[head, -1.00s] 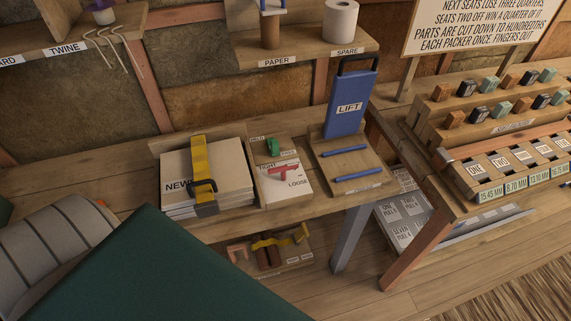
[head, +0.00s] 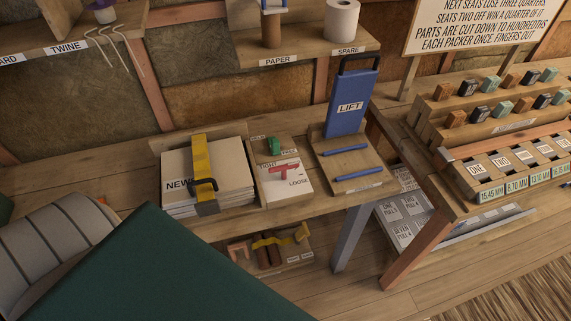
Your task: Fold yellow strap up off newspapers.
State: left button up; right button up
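A yellow strap (head: 202,160) lies over the top of a stack of newspapers (head: 235,177) on the wooden bench. The strap runs from the back of the stack to its front edge. The visible label on the papers begins "NEW"; the strap hides the rest. No gripper fingers show in the head view. A large dark green shape and a grey ribbed cylinder fill the lower left, well apart from the strap.
Right of the stack is a panel with a green knob (head: 274,146) and a red T-handle (head: 285,170), marked TIGHT and LOOSE. Farther right stands a blue LIFT plate (head: 348,105) with two blue bars. A lower shelf (head: 290,259) holds another yellow strap piece.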

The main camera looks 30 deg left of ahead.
aim_at(206, 205)
jog(key=u, duration=1.75)
jog(key=k+j+z, duration=0.1)
jog(key=k, duration=0.2)
jog(key=i, duration=0.5)
